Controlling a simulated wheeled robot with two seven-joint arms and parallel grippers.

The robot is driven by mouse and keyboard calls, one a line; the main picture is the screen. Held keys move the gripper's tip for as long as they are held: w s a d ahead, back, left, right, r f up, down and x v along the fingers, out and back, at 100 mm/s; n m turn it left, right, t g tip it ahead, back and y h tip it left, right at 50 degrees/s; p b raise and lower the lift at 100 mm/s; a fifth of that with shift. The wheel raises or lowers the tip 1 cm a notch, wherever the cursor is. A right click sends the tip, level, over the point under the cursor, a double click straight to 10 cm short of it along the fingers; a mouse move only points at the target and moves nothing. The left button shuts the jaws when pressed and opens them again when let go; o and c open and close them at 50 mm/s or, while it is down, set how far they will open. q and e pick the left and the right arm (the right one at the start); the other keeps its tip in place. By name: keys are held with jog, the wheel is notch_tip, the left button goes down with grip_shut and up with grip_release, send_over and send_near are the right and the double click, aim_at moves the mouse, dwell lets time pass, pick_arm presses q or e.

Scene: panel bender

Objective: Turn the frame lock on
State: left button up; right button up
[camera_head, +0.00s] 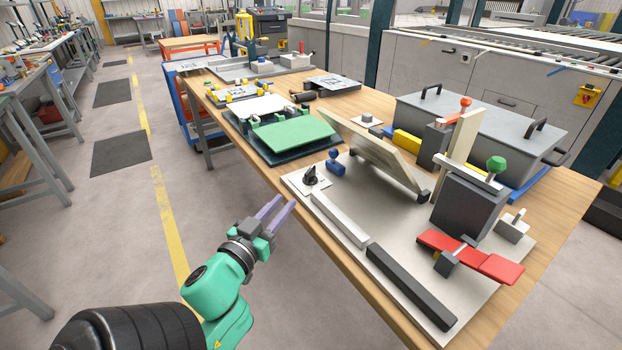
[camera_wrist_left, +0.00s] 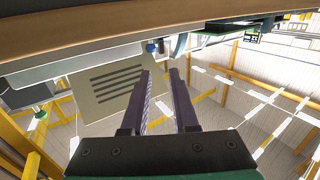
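A black rotary knob on a pale square plate (camera_head: 312,178) sits at the near left corner of the light grey bender base (camera_head: 350,262). It looks like the frame lock, but I see no readable label. A tilted beige panel (camera_head: 375,150) stands behind it, with a blue knob (camera_head: 334,156) beside it. My left gripper (camera_head: 281,209) is off the table's left edge, short of the black knob and apart from it. Its two purple fingers are apart with nothing between them, also in the left wrist view (camera_wrist_left: 161,76). My right gripper is not in view.
Red bars (camera_head: 470,256), a dark block (camera_head: 468,205) and a green knob (camera_head: 496,164) stand on the base's right side. A grey lidded box (camera_head: 490,125) is behind. A green plate fixture (camera_head: 292,138) lies farther back.

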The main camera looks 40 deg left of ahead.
aim_at(306, 176)
pick_arm(q)
jog(key=p+x, duration=0.1)
jog(key=x, duration=1.3)
jog(key=shift+w+a+f+p, duration=0.1)
jog(key=shift+w+a+p, duration=0.05)
jog(key=shift+a+p, duration=0.15)
grip_shut()
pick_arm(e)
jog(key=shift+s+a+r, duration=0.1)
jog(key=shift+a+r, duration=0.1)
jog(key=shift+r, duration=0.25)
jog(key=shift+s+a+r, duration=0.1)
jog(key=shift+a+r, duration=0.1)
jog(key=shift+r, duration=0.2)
